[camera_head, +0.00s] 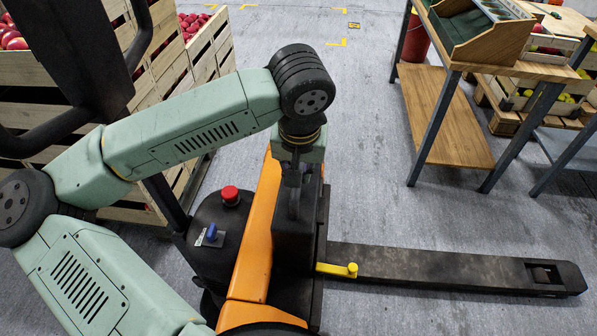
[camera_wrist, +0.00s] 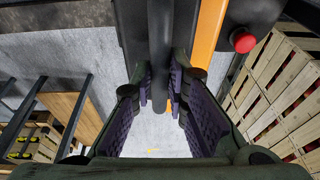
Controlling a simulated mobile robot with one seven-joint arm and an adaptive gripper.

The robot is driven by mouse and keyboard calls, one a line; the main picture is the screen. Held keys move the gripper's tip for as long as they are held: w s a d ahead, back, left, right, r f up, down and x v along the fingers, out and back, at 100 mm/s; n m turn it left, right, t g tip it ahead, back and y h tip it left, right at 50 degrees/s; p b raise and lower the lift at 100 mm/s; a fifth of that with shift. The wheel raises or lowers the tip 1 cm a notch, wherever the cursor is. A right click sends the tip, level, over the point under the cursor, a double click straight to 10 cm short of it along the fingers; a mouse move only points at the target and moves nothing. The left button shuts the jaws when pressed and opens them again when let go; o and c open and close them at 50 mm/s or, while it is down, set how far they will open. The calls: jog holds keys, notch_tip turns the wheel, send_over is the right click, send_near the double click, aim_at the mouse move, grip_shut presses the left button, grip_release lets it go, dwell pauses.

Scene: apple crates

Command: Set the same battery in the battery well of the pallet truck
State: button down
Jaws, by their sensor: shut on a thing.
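The pallet truck, with an orange and black body (camera_head: 254,245), stands in front of me in the head view. Its dark fork (camera_head: 440,267) reaches right along the floor. A black battery (camera_head: 293,240) with a handle on top is upright against the right side of the orange body, at the battery well. The well itself is hidden, and I cannot tell how deep the battery sits. My gripper (camera_head: 295,180) is above the battery, shut on its handle. In the wrist view, the purple-padded fingers (camera_wrist: 161,88) are on both sides of the dark handle.
A yellow latch-like lever (camera_head: 340,269) sticks out beside the battery's foot. A red stop button (camera_head: 230,194) and a blue key (camera_head: 212,232) are on the truck's top. Wooden apple crates (camera_head: 177,80) stand left. A wooden bench (camera_head: 445,120) stands right. Floor between is clear.

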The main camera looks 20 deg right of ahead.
jog(key=shift+f+b, duration=3.3)
jog(key=shift+b, duration=0.65)
dwell(0.6)
jog(key=shift+w+b, duration=0.1)
jog(key=shift+b, duration=0.6)
dwell(1.1)
